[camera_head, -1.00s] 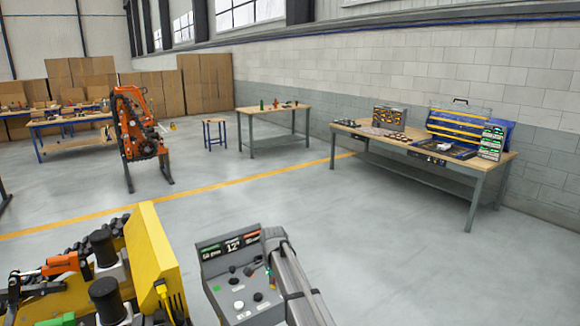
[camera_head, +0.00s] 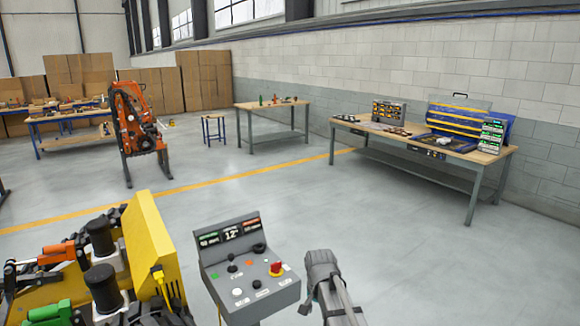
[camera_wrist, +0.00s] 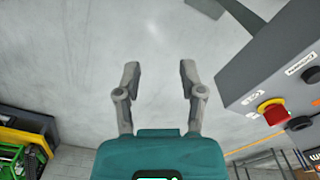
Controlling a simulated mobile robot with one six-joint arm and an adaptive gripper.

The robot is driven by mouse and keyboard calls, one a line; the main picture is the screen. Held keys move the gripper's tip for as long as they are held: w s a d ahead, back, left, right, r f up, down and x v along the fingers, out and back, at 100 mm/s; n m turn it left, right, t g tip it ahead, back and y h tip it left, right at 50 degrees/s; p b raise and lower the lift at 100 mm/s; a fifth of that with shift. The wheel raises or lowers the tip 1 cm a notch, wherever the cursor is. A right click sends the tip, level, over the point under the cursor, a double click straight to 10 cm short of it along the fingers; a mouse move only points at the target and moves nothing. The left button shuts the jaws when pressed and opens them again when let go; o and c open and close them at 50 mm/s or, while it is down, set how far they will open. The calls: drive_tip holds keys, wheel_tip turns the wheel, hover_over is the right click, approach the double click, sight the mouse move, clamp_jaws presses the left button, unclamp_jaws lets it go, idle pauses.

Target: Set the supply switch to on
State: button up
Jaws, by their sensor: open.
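The grey control panel (camera_head: 238,268) stands at the bottom centre of the head view, with a display strip and several knobs and buttons. A red knob on a yellow base (camera_head: 276,269) sits on its right side; it also shows in the wrist view (camera_wrist: 271,111). The labels are too small to read, so I cannot tell which control is the supply switch or its setting. My gripper (camera_wrist: 160,72) is open and empty, its fingers over bare floor in the wrist view, left of the panel and apart from it. In the head view my arm is right of the panel.
A yellow machine (camera_head: 152,250) with black cylinders stands just left of the panel. A workbench (camera_head: 400,150) with a tool display is against the right wall. An orange machine (camera_head: 135,125) stands farther back. The floor between is clear.

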drive_tip(key=s+d+f+n+b, duration=0.4)
drive_tip(key=s+d, duration=0.5)
drive_tip(key=s, duration=0.4)
drive_tip(key=shift+s+f+n, duration=0.25)
drive_tip(key=shift+f+n, duration=0.15)
drive_tip(key=shift+n, duration=0.3)
drive_tip(key=shift+a, duration=0.1)
idle(1.7)
